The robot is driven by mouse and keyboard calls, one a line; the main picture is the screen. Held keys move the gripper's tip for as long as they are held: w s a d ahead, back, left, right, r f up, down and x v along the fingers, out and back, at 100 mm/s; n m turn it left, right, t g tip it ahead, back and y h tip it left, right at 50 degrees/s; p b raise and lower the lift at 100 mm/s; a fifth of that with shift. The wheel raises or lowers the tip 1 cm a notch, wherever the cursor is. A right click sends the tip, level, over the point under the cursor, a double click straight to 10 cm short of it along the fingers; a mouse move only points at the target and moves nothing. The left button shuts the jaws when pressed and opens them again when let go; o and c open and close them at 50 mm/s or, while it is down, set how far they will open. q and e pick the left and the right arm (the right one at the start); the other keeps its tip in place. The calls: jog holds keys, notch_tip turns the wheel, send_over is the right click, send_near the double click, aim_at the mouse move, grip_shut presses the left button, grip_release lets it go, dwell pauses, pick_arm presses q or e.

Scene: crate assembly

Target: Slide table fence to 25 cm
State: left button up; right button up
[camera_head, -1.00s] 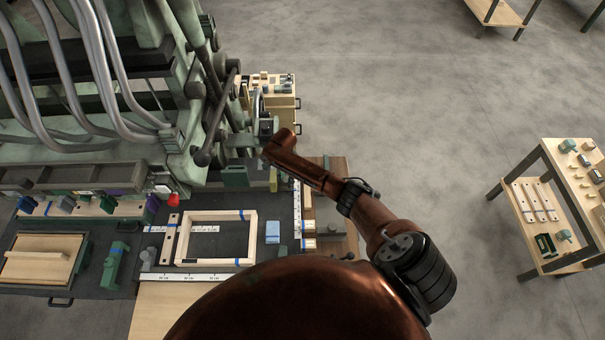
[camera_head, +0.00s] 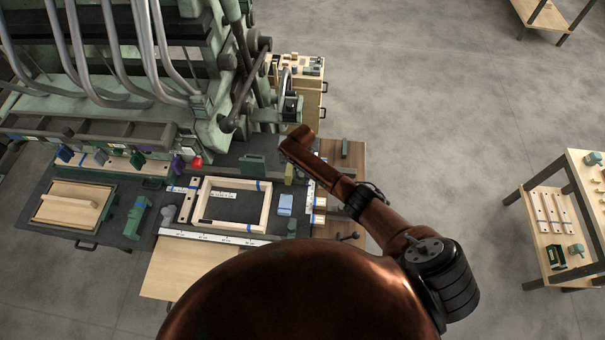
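The worktable (camera_head: 160,262) has a dark top with a white printed scale (camera_head: 212,237) along its front. A wooden bar with dark spots (camera_head: 187,206), probably the table fence, lies beside the left side of a rectangular wooden frame (camera_head: 265,205). A short scale (camera_head: 222,195) shows inside the frame; its numbers are too small to read. My copper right arm reaches in from the lower right, and its far end (camera_head: 298,142) appears over the table's back right part. I cannot make out its gripper fingers or anything held. My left gripper is out of view.
A large green machine (camera_head: 200,128) with grey hoses stands behind the table. A light blue block (camera_head: 285,204) lies right of the frame, and a green tool (camera_head: 137,217) to the left. A shelf rack (camera_head: 540,205) stands far right. Open floor lies between.

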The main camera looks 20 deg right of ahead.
jog(key=shift+o, duration=1.2)
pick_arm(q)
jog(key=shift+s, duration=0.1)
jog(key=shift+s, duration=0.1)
pick_arm(e)
notch_tip(320, 180, up, 12)
